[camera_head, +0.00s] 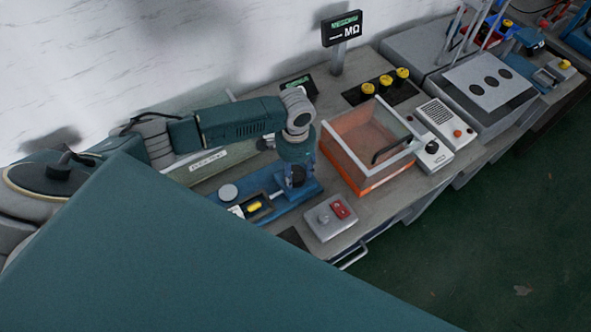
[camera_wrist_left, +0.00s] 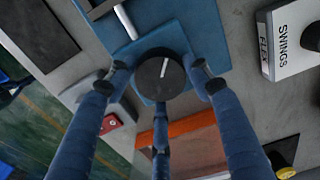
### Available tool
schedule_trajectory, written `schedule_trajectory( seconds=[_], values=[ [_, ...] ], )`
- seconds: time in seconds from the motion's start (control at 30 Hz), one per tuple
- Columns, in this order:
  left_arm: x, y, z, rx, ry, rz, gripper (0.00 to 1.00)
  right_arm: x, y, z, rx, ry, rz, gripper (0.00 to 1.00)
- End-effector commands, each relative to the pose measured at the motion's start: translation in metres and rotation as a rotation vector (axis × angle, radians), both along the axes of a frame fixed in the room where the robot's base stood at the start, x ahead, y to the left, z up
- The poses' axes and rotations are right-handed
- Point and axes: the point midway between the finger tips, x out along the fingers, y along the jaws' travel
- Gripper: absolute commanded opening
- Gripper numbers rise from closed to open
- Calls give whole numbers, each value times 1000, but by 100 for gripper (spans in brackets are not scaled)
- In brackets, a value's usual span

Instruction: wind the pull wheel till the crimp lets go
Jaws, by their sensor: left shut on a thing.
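The pull wheel (camera_wrist_left: 160,76) is a black disc with a white mark on its face, in the left wrist view. It sits at the right end of a blue rig (camera_head: 270,203) in the head view, where my gripper partly hides it. My left gripper (camera_head: 297,176) comes down from above with its blue fingers around the wheel, shut on it. In the wrist view the white mark points up and slightly right. A yellow piece (camera_head: 254,206) lies in a dark holder on the rig; whether it is the crimp I cannot tell. My right gripper is not in view.
An orange-based clear box (camera_head: 371,185) with a black handle stands right of the rig. A grey switch box (camera_head: 332,217) with a red button stands in front. A display reading MΩ (camera_head: 342,28) stands behind. A teal surface covers the lower left.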

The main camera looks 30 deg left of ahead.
Motion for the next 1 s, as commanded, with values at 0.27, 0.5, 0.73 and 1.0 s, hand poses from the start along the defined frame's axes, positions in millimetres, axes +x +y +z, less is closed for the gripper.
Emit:
schedule_trajectory(
  seconds=[0.27, 0.5, 0.73, 1.0],
  values=[
    [1, 0, 0, 0, -1, 0, 24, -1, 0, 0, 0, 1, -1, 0],
    [0, 0, 0, 0, -1, 0, 70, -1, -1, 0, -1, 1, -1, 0],
    [1, 0, 2, 0, -1, 0, 70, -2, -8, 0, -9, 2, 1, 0],
    [2, 0, 43, 0, -5, -1, 70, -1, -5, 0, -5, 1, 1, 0]
  ],
)
